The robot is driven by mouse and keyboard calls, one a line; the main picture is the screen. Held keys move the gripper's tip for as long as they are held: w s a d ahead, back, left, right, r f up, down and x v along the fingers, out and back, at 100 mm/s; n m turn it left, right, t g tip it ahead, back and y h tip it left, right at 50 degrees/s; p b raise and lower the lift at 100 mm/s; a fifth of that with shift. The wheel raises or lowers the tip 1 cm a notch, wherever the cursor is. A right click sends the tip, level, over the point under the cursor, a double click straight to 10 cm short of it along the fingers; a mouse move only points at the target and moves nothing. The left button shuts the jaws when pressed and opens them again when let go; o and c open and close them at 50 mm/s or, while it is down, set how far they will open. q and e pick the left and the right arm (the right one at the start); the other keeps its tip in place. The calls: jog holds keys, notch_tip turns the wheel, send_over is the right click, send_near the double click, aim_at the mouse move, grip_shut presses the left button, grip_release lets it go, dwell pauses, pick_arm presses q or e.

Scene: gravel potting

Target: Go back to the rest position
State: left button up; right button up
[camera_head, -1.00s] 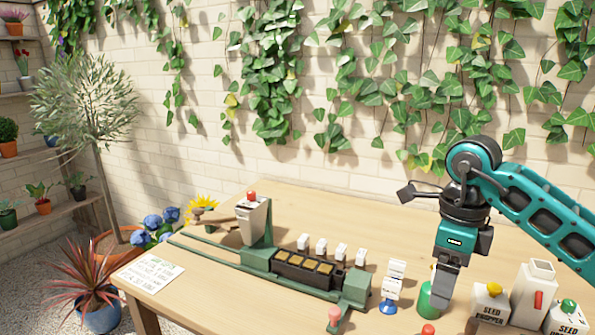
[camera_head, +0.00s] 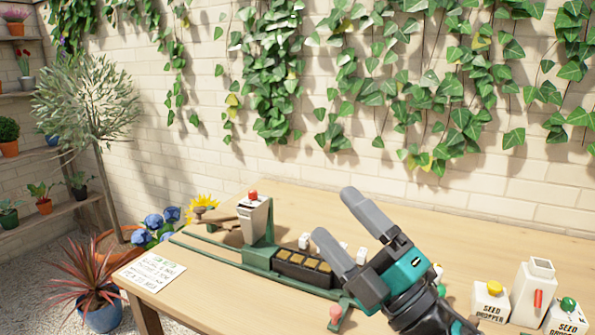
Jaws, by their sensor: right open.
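My right gripper (camera_head: 352,232) is in the lower right of the head view. Its two grey fingers are spread apart, point up and left, and hold nothing. It appears in front of the right part of the green seeding rig (camera_head: 258,262) and hides some of the small white blocks and other items there. My left gripper is not in view.
The wooden table (camera_head: 215,295) carries a dark tray (camera_head: 305,268) with brown cells, a white hopper (camera_head: 253,220) with a red knob, and a written card (camera_head: 150,271). White seed dropper boxes (camera_head: 490,301) and a white container (camera_head: 533,290) stand at the right. The table's back strip is clear.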

jog(key=s+d+f+m+g+h, duration=0.3)
jog(key=d+f+m+h, duration=1)
jog(key=f+m+h, duration=0.45)
jog(key=s+d+f+m+g+y, duration=0.1)
jog(key=s+f+m+g, duration=0.2)
jog(key=s+f+g, duration=0.5)
jog(key=s+d+f+m+g+y, duration=0.1)
jog(key=s+f+m+g, duration=0.4)
jog(key=s, duration=0.7)
jog(key=w+a+f+n+t+y+p, duration=0.1)
jog(key=w+a+f+n+t, duration=0.1)
jog(key=w+f+t, duration=0.6)
jog(key=shift+a+f+t, duration=0.35)
jog(key=shift+a+t, duration=0.3)
jog(key=shift+t, duration=0.05)
